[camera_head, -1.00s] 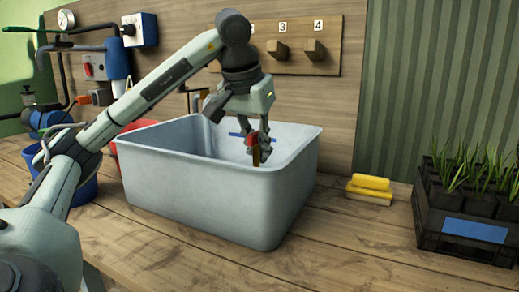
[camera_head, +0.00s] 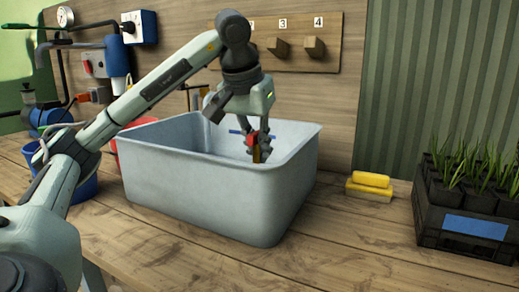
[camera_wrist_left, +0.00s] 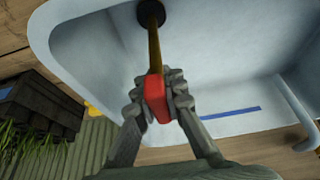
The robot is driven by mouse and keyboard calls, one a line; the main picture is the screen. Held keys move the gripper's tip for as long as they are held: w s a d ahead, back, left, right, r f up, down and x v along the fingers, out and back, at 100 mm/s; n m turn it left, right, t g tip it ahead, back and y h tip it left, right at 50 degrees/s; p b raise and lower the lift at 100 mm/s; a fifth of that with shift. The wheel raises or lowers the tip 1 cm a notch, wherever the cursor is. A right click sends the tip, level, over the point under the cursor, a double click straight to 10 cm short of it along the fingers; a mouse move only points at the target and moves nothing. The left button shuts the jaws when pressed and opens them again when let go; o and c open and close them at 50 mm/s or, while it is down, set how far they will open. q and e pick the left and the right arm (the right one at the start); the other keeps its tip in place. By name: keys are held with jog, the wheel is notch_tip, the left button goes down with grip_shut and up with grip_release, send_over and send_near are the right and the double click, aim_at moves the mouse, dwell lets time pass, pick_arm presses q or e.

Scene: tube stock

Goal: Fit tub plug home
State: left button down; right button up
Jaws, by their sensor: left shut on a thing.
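The pale grey tub (camera_head: 215,200) stands on the wooden bench in the head view. My left gripper (camera_head: 259,148) is inside it, pointing down near its right side. In the left wrist view my left gripper (camera_wrist_left: 160,105) is shut on the red grip (camera_wrist_left: 155,97) of the plug. A yellow-brown stem (camera_wrist_left: 154,50) runs from the grip to a dark round end (camera_wrist_left: 151,14) by the tub floor. I cannot tell whether that end touches the floor or sits in a drain. The near tub wall hides it in the head view. My right gripper is not in view.
A blue stripe (camera_wrist_left: 230,112) and a pale pipe (camera_wrist_left: 293,110) are on the tub's inside in the wrist view. Yellow sponges (camera_head: 370,187) and a black plant crate (camera_head: 465,230) stand to the right. A blue bucket (camera_head: 82,190) is at left. The front bench is clear.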

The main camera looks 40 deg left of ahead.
pick_arm(q)
jog(key=shift+f, duration=0.4)
dwell(0.4)
dwell(0.9)
jog(key=c, duration=1.5)
grip_release()
jog(key=shift+c, duration=0.2)
jog(key=shift+r, duration=0.15)
jog(key=v, duration=1.1)
jog(key=shift+r, duration=0.4)
jog(key=shift+s, duration=0.15)
